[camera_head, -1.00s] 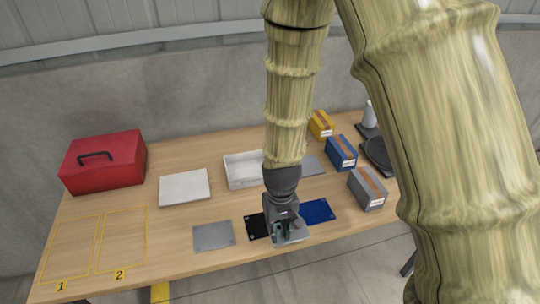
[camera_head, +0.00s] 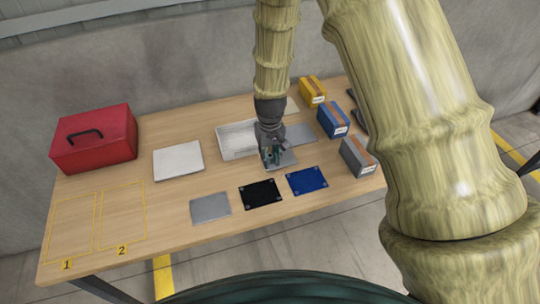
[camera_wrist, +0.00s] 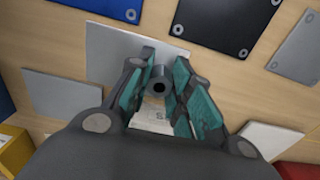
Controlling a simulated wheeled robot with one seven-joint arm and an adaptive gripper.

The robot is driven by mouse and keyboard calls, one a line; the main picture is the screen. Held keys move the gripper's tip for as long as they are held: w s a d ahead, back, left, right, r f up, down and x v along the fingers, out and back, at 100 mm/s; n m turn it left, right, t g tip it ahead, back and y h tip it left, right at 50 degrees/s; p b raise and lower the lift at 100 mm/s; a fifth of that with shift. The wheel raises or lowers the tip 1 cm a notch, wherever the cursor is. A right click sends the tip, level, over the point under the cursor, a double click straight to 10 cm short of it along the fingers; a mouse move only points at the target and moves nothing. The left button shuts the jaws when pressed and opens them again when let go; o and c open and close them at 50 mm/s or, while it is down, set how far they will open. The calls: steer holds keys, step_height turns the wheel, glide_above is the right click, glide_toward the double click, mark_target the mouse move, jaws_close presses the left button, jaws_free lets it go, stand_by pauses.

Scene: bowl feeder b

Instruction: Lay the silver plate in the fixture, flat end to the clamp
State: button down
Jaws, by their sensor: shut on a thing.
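My gripper (camera_head: 268,162) is shut on a silver plate (camera_head: 285,160) and holds it over the middle of the table. In the wrist view the silver plate (camera_wrist: 118,42) shows beyond the fingers, and a dark round knob-like part (camera_wrist: 160,80) sits between them. The fingers hide part of the plate. I cannot tell which of its ends is flat. I cannot pick out the fixture or its clamp for certain; a flat grey piece (camera_head: 302,134) lies behind and to the right of the gripper, and it also shows in the wrist view (camera_wrist: 55,95).
A white tray (camera_head: 222,142) stands behind my gripper. Grey (camera_head: 210,208), black (camera_head: 261,194) and blue (camera_head: 307,180) plates lie along the front. A white slab (camera_head: 178,160) and red toolbox (camera_head: 95,138) are left. Yellow, blue and grey boxes (camera_head: 358,156) line the right.

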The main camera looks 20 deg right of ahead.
mark_target(270, 159)
steer(key=shift+w+d+f, duration=0.1)
steer(key=shift+w+d, duration=0.1)
steer(key=shift+w, duration=0.8)
steer(key=shift+f+p, duration=0.85)
steer(key=shift+f, duration=0.9)
steer(key=shift+f, duration=0.1)
steer(key=c, duration=1.3)
jaws_free()
